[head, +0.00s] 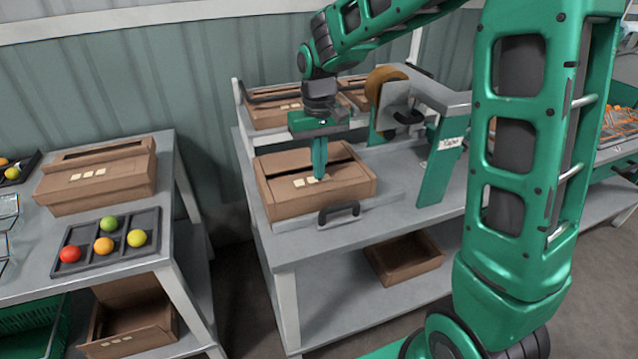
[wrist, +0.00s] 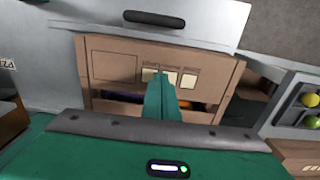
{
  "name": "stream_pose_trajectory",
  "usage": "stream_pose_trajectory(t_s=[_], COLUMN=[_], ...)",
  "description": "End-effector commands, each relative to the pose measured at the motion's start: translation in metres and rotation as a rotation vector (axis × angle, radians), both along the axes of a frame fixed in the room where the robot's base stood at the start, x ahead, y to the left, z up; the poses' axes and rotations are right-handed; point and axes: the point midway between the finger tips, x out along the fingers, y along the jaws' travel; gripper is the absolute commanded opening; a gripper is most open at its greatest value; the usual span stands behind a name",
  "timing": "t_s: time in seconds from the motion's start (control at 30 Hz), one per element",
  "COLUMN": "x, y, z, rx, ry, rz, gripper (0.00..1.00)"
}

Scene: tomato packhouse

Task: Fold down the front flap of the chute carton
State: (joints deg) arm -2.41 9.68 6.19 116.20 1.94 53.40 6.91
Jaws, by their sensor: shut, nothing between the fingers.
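The chute carton (head: 318,203) is a brown cardboard box on the grey table, behind a dark handle (head: 339,212). Its front flap (head: 345,174), with several pale labels, lies roughly level over the front part of the top. It also shows in the wrist view (wrist: 113,66). A dark gap stays open behind this flap, and some purple and orange show inside in the wrist view. My gripper (head: 319,178) is shut and empty, pointing down, with its fingertips at the labels on the flap. Whether they touch it I cannot tell. The fingers hide part of the flap and gap.
A tape dispenser (head: 455,108) stands right of the carton. Other cartons (head: 272,117) stand behind it. A separate table at left holds a carton (head: 100,180) and a dark tray (head: 120,252) of colored tomatoes. An open box (head: 403,262) lies on the shelf below.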

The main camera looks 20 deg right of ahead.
Motion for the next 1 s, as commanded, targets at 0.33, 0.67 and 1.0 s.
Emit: stream_pose_trajectory(t_s=[0.33,0.67,1.0], x=[0.005,0.006,0.005], y=[0.0,-0.001,-0.001], z=[-0.011,0.002,0.033], rx=[0.0,0.0,0.0], ry=[0.002,0.0,0.0], rz=[-0.001,-0.001,-0.001], gripper=[0.0,0.0,0.0])
